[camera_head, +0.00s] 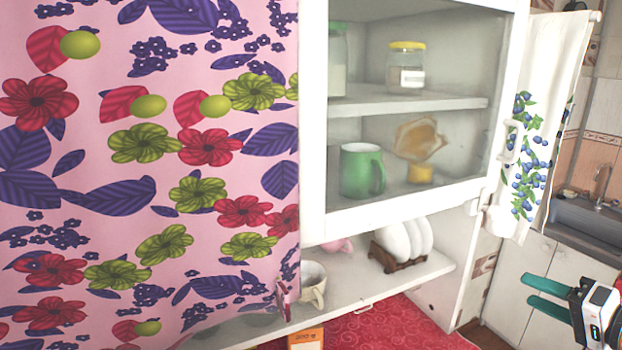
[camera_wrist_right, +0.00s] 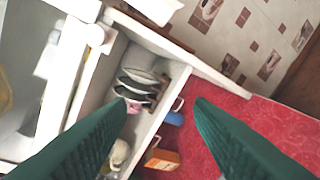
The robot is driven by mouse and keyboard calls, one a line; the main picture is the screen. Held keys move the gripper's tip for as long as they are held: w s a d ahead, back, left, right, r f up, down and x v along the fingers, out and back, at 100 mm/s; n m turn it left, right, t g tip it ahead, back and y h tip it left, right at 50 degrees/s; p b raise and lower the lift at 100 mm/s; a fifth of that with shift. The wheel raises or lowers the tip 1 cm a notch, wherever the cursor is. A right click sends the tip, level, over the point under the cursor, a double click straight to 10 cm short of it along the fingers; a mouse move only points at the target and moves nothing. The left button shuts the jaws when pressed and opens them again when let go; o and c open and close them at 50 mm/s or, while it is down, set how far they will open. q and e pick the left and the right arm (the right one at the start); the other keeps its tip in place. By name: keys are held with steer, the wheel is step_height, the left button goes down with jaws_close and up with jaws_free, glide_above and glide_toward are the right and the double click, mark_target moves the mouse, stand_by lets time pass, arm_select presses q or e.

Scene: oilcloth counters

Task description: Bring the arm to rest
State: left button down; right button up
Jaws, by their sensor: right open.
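My right gripper (camera_head: 548,296) is at the lower right of the head view, with its two green fingers apart. It stands in front of the white lower cabinets, to the right of the shelf unit. In the right wrist view the two green fingers (camera_wrist_right: 160,128) are spread wide, with nothing between them but the distant shelf and red cloth. My left gripper does not show in either view.
A white cabinet (camera_head: 312,170) holds jars and a green mug (camera_head: 362,170). Below it, a shelf carries a cup (camera_head: 313,285) and plates in a rack (camera_head: 398,262). A floral curtain (camera_head: 150,215) hangs left. A red cloth (camera_head: 395,325) and an orange box (camera_wrist_right: 162,159) are below.

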steer(key=s+a+f+n+g+h, duration=0.1)
steer(key=s+a+f+n+g, duration=0.3)
steer(key=f, duration=0.7)
steer(key=s+a+f+n+g+h, duration=0.15)
steer(key=s+a+f, duration=0.45)
steer(key=f, duration=0.6)
steer(key=s+a+f+n+g+h, duration=0.3)
steer(key=s+a+f+n+g, duration=0.25)
steer(key=s+a, duration=0.6)
step_height(320, 180, down, 27)
steer(key=s+d+g+b, duration=0.1)
steer(key=s+d+b, duration=0.1)
steer(key=s+d+f+g+b, duration=0.1)
steer(key=s+d+f, duration=0.1)
steer(key=s+f, duration=1.5)
step_height(320, 180, down, 3)
steer(key=shift+d+r+m, duration=0.15)
steer(key=shift+d+m, duration=0.15)
steer(key=shift+d, duration=0.05)
